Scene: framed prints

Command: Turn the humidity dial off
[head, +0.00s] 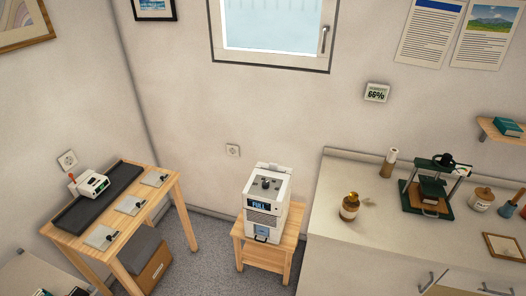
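A white box-shaped appliance (262,215) stands on a small wooden stool (265,259) against the back wall. A dark round dial (265,183) sits on its top; its setting is too small to read. The appliance's blue display (259,205) reads "FULL". A vent grille and a bluish front part with a dark handle show below the display. A humidity meter (376,93) on the back wall reads 66%. Neither of my grippers is in view.
A wooden table (168,202) with a dark tray and several tiles stands left. A light counter (333,194) with a green press (430,185), bottles and a jar stands right. Grey floor (214,232) is clear left of the stool.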

